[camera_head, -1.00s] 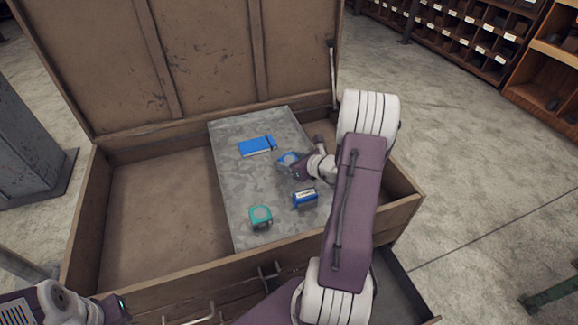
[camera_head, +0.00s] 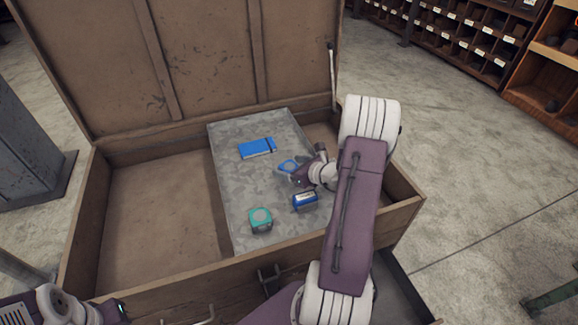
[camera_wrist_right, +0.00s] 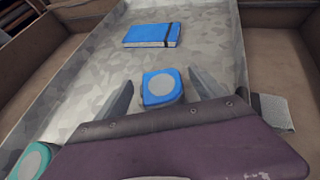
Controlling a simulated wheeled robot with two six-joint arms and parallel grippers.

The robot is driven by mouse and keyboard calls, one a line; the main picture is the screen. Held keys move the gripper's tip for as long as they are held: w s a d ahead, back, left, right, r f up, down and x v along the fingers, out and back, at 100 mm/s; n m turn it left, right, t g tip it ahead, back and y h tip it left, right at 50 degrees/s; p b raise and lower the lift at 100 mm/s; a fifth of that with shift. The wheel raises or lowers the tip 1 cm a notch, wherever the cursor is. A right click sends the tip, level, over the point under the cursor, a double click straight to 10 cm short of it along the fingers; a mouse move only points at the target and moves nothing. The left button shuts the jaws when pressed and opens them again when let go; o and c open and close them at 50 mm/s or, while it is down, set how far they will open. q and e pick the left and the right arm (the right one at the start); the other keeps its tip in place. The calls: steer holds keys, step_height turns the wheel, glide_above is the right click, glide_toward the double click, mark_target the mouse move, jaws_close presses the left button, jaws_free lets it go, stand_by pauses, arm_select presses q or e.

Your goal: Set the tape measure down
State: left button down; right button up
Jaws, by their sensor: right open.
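A blue tape measure with a round grey face (camera_head: 288,166) is on the mottled grey tray (camera_head: 233,183), at its right side in the head view. In the right wrist view the tape measure (camera_wrist_right: 161,87) sits between the two fingers of my right gripper (camera_wrist_right: 162,88), with a gap on both sides. The right gripper (camera_head: 289,172) is open around it and low over the tray. A teal tape measure (camera_head: 260,220) stands near the tray's front; part of it shows in the right wrist view (camera_wrist_right: 33,160). My left arm shows at the lower left; its fingers are not visible.
A blue notebook with a dark band (camera_head: 257,148) lies toward the tray's back. A blue box-like item with a pale label (camera_head: 305,201) stands in front of my right gripper. The tray is inside an open wooden chest (camera_head: 90,215); its left part is empty.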

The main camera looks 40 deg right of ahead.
steer(key=p+v, duration=0.2)
steer(key=v, duration=0.9)
steer(key=shift+s+r, duration=0.1)
steer(key=shift+s, duration=0.05)
